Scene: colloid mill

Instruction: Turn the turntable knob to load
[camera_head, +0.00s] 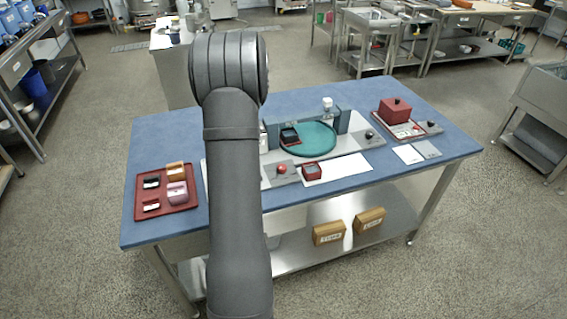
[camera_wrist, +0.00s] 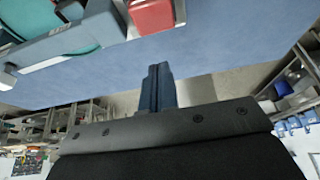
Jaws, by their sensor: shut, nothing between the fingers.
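The turntable is a round green disc (camera_head: 312,140) in a grey housing at the middle of the blue table, with a small dark red-and-black tray on its left part. A red knob (camera_head: 281,169) sits on a grey plate in front of it, and a black knob (camera_head: 369,135) on another grey plate to its right. I cannot tell which is the turntable knob or read any marks. In the wrist view my gripper (camera_wrist: 160,72) is shut and empty, with blue table surface beyond its tips. In the head view my arm hides it. Part of a green surface (camera_wrist: 88,38) shows at upper left there.
A dark red tray (camera_head: 184,203) with several small blocks lies at the table's left. A red box (camera_head: 395,109) stands at the right, a small red box (camera_head: 312,171) at the front. Two tan boxes (camera_head: 328,233) are on the lower shelf. A red block (camera_wrist: 152,15) shows near my fingers.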

